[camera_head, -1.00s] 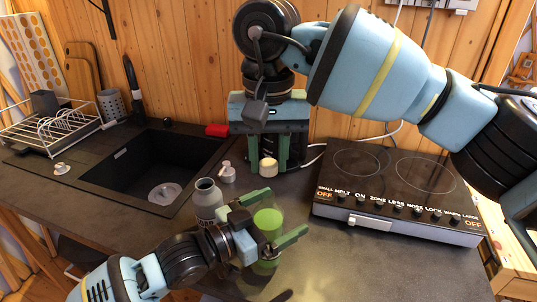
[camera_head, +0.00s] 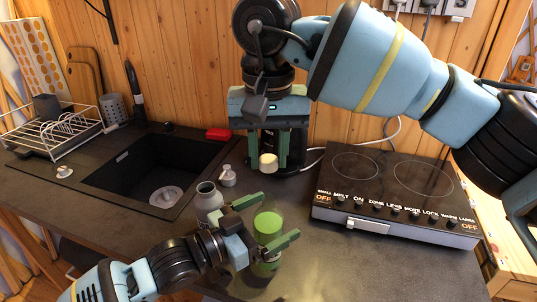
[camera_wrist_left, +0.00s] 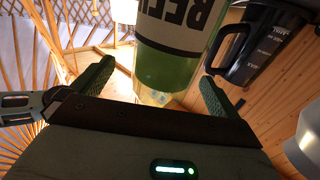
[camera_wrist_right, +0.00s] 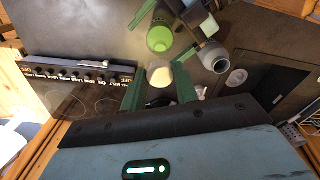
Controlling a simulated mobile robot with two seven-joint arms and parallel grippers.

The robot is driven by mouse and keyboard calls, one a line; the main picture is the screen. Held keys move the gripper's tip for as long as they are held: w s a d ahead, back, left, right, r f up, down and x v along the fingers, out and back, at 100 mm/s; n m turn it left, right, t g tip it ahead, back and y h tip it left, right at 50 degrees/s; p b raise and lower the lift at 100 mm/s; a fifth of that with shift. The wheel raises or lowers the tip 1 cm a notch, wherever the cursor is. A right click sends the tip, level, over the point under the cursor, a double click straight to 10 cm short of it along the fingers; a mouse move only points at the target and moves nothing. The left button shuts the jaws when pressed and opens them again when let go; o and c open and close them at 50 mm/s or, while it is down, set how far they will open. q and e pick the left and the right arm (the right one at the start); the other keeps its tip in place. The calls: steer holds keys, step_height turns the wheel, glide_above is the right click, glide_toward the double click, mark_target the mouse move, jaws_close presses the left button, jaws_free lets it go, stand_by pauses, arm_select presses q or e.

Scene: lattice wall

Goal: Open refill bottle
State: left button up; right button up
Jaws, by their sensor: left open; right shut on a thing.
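The green refill bottle (camera_head: 268,222) stands upright on the dark counter, its label partly readable in the left wrist view (camera_wrist_left: 178,35). Its top looks open from above in the right wrist view (camera_wrist_right: 160,38). My left gripper (camera_head: 263,222) is open, with one finger on each side of the bottle and gaps visible. My right gripper (camera_head: 268,152) points down behind the bottle, above the counter. It is shut on a small cream-white cap (camera_head: 268,163), which also shows between its fingers in the right wrist view (camera_wrist_right: 183,80).
A two-zone cooktop (camera_head: 395,195) lies to the right. A sink (camera_head: 150,175) and dish rack (camera_head: 55,135) are left. The front right counter is clear.

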mark_target(257, 219)
arm_select(q)
steer(key=shift+s+a+r+p, duration=0.35)
steer(key=shift+s+a, duration=0.1)
steer(key=shift+a, duration=0.25)
steer(key=shift+s+a+r+p, duration=0.25)
steer(key=shift+s+a+r, duration=0.15)
steer(key=shift+a, duration=0.25)
arm_select(e)
steer(key=shift+s+r+t, duration=0.15)
steer(key=shift+s+r, duration=0.05)
steer(key=shift+r, duration=0.7)
steer(key=shift+s+r+t, duration=0.15)
steer(key=shift+s+r, duration=0.05)
steer(key=shift+r, duration=0.7)
arm_select(q)
steer(key=shift+f, duration=0.1)
